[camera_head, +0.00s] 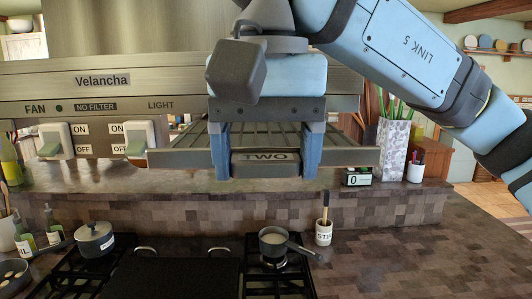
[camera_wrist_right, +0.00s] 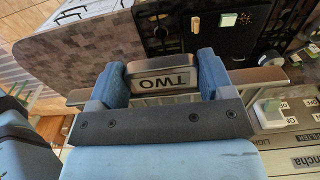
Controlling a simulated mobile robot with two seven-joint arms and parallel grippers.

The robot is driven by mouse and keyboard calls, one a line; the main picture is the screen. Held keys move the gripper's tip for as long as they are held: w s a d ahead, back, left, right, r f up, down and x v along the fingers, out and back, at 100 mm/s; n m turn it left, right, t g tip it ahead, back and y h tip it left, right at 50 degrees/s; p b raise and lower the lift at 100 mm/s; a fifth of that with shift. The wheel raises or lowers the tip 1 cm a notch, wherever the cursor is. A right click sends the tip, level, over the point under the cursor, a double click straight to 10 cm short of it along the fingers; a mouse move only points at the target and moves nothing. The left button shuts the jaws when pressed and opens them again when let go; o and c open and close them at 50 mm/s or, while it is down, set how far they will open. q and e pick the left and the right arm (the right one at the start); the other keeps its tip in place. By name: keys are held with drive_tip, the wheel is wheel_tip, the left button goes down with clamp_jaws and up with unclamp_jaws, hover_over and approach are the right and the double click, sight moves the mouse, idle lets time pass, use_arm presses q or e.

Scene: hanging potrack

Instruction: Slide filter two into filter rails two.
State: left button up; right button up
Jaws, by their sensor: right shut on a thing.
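Filter two (camera_head: 350,156) is a slatted metal panel with a front bar and a raised handle marked TWO. My right gripper (camera_head: 266,152) is shut on this handle, one blue finger at each end. The filter is in the air below the hood front (camera_head: 180,85), with its slats running back behind the bar. In the right wrist view the handle (camera_wrist_right: 165,82) sits between the fingers (camera_wrist_right: 162,72), its lettering upside down. Filter rails two cannot be made out; the hood front and my right gripper cover that area. My left gripper is not in view.
The hood front carries a NO FILTER sign (camera_head: 96,107) and two switches, FAN (camera_head: 54,140) and LIGHT (camera_head: 140,138). Below are a stove with a lidded pot (camera_head: 95,240) and a saucepan (camera_head: 275,243). A vase (camera_head: 391,145) and a small timer (camera_head: 357,177) stand to the right.

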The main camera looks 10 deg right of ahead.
sight(262, 131)
drive_tip(key=shift+w, duration=0.2)
idle(0.4)
drive_tip(key=shift+w, duration=0.65)
drive_tip(key=shift+w+p, duration=0.2)
drive_tip(key=shift+p, duration=0.1)
drive_tip(key=shift+w+d+p, duration=0.2)
drive_tip(key=shift+w+p, duration=0.4)
drive_tip(key=shift+w, duration=2.15)
drive_tip(key=shift+w+d+p, duration=0.2)
drive_tip(key=shift+w+p, duration=0.4)
drive_tip(key=shift+w, duration=2.15)
drive_tip(key=shift+w+d, duration=0.2)
drive_tip(key=shift+w, duration=2.95)
drive_tip(key=o, duration=1.2)
drive_tip(key=shift+c, duration=0.2)
drive_tip(key=shift+s, duration=0.15)
drive_tip(key=shift+s+a+r, duration=0.1)
drive_tip(key=shift+s+r, duration=0.4)
drive_tip(key=shift+s, duration=0.5)
drive_tip(key=shift+s+a+r, duration=0.1)
drive_tip(key=shift+s+r, duration=0.45)
drive_tip(key=shift+s, duration=0.4)
drive_tip(key=shift+s+r, duration=0.5)
drive_tip(key=shift+s, duration=0.5)
